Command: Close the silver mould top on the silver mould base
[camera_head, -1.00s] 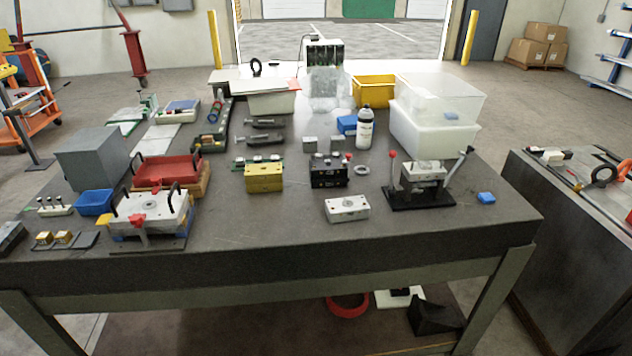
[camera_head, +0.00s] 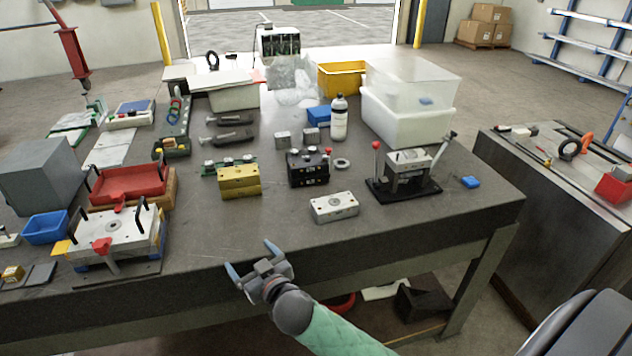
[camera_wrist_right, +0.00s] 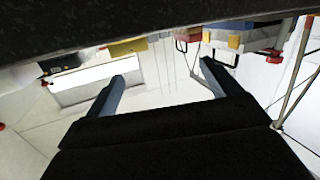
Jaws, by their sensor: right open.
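A silver block (camera_head: 334,206) with a round hole in its top lies flat on the table, near the front edge. A second silver piece (camera_head: 409,160) sits raised on a black stand between two upright levers, behind and right of the block. I cannot tell for sure which is the mould top and which the base. My right gripper (camera_head: 249,255) is open and empty at the table's front edge, left of and nearer than the silver block. Its two spread fingers show in the right wrist view (camera_wrist_right: 162,72) with nothing between them. My left gripper is out of view.
A gold block (camera_head: 240,185) and a black block (camera_head: 308,172) stand behind the silver block. A white press plate (camera_head: 112,232) with black handles stands at left. Clear bins (camera_head: 405,125) and a bottle (camera_head: 338,120) stand behind. The front middle of the table is clear.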

